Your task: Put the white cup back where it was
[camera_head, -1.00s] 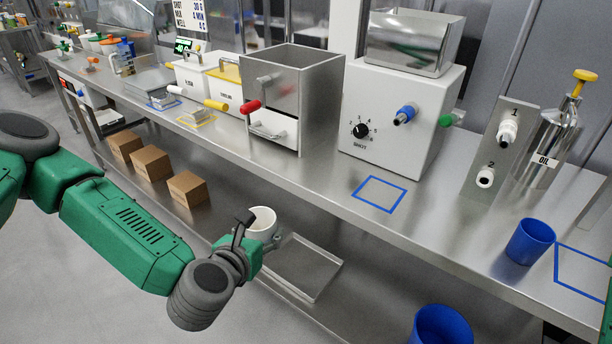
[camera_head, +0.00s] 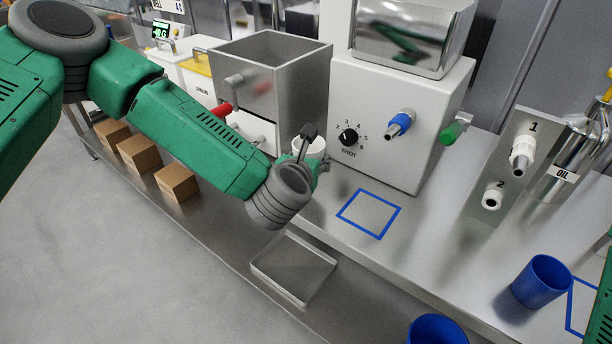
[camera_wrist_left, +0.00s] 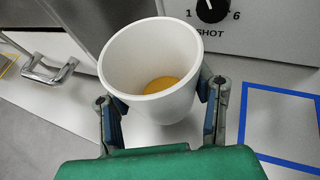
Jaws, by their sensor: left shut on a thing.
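The white cup (camera_head: 312,146) is held by my left gripper (camera_head: 305,163) near the counter's front edge, between the steel drawer box and the white SHOT machine. In the left wrist view, the cup (camera_wrist_left: 152,62) sits upright or nearly so between both fingers (camera_wrist_left: 165,105), with some yellow-orange stuff at its bottom. My left gripper is shut on the cup's sides. I cannot tell how high the cup is above the counter. A blue square outline (camera_head: 368,214) on the counter lies empty to the cup's right. My right gripper is out of view; only green arm parts show at the right edge.
The white SHOT machine (camera_head: 375,165) with blue and green nozzles stands behind the square. The steel drawer box (camera_head: 262,85) is to the left. A blue cup (camera_head: 541,281) stands at the right, another (camera_head: 437,331) at the bottom. A shallow tray (camera_head: 293,268) lies on the lower shelf.

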